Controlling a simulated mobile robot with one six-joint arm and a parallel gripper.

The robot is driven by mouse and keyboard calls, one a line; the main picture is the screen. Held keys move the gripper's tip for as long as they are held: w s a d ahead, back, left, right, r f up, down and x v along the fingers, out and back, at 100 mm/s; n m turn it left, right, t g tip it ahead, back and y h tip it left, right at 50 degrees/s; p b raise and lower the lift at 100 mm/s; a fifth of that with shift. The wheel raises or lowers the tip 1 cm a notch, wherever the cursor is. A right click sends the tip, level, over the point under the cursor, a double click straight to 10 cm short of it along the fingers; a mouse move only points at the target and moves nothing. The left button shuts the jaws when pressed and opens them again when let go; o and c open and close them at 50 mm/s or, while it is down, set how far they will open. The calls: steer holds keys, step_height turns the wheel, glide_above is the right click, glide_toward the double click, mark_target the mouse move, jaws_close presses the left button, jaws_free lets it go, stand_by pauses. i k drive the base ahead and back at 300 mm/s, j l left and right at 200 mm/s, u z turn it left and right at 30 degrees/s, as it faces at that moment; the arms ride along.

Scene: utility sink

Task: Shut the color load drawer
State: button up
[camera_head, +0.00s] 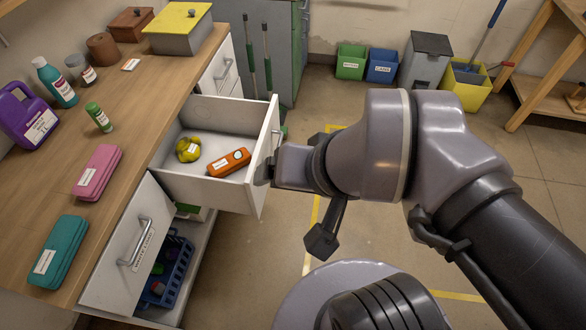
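A white drawer (212,190) stands pulled out from the wooden-topped counter. A yellow lumpy item (188,149) and an orange item (229,162) with a label lie inside it. No label naming this drawer shows; the outer side of its front panel faces away from me. My gripper (266,170) is at the outer side of that front panel, about mid-height. Its fingers are small and partly hidden, so I cannot tell whether they touch the panel or handle, or how far apart they are.
A labelled white front (117,259) with a metal handle sits left of the open drawer, apparently closed. A blue basket (178,262) stands below. Bottles, tins and pink and teal cases crowd the countertop (140,110). Green and blue bins stand at the back wall.

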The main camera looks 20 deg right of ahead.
mark_target(223, 126)
steer(key=i+u, duration=0.2)
steer(key=i, duration=0.7)
